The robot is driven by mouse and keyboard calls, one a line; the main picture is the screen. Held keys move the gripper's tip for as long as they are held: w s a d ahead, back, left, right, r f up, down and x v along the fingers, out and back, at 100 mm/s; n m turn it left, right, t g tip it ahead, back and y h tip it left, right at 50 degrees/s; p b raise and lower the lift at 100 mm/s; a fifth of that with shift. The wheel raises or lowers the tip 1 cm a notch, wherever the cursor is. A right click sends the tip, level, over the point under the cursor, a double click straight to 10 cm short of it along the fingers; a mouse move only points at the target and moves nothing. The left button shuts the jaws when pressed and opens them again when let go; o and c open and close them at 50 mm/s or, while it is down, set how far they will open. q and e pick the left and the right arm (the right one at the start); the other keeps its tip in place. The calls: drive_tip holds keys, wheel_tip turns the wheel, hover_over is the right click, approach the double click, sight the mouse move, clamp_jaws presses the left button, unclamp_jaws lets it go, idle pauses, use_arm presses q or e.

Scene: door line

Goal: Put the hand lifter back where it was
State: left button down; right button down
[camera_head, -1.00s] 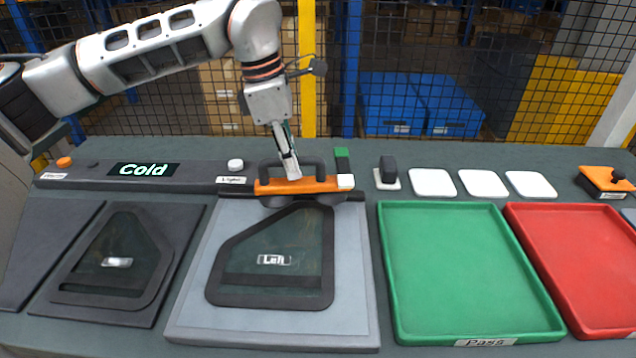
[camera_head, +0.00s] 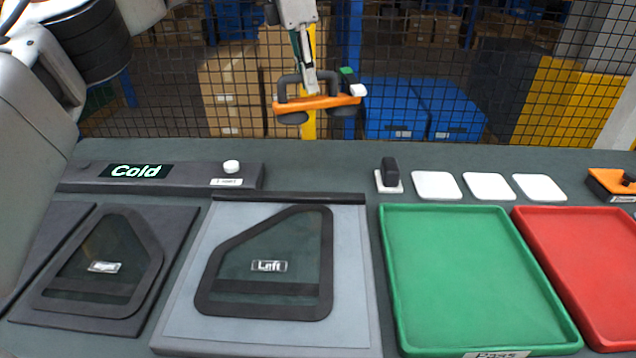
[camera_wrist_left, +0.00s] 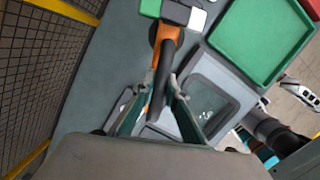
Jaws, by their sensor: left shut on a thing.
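The hand lifter (camera_head: 318,102) is an orange bar with a black handle, dark suction cups below, and a green and white part at its right end. My left gripper (camera_head: 309,88) is shut on its handle and holds it in the air above the back edge of the bench. In the left wrist view, the lifter (camera_wrist_left: 159,85) lies between the fingers of my left gripper (camera_wrist_left: 162,98). The glass panel labelled Left (camera_head: 268,262) lies on the grey pad (camera_head: 355,320), clear of the lifter. My right gripper is not seen.
A dark panel (camera_head: 100,268) lies on a mat at left. The bar labelled Cold (camera_head: 200,180) stands behind it. A green tray (camera_head: 455,270) and a red tray (camera_head: 580,250) are at right. White pads (camera_head: 437,185) and an orange tool (camera_head: 612,185) sit behind them.

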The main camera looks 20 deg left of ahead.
use_arm(q)
drive_tip(key=shift+w+a+r, duration=0.1)
drive_tip(key=shift+w+r, duration=0.25)
drive_tip(key=shift+r, duration=0.35)
drive_tip(key=a+b+x, duration=0.1)
drive_tip(key=x, duration=0.5)
drive_tip(key=s+a+x, duration=0.1)
drive_tip(key=x, duration=0.6)
drive_tip(key=s+a+f+b+x, duration=0.1)
drive_tip(key=x, duration=0.5)
drive_tip(key=shift+s+a+f+b, duration=0.1)
drive_tip(key=shift+s+a+b, duration=0.05)
drive_tip(key=shift+b, duration=0.2)
drive_tip(key=shift+f, duration=0.15)
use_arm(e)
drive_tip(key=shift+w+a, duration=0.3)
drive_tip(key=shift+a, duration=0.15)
use_arm(q)
drive_tip(key=c, duration=2)
unclamp_jaws()
drive_tip(key=shift+c, duration=0.2)
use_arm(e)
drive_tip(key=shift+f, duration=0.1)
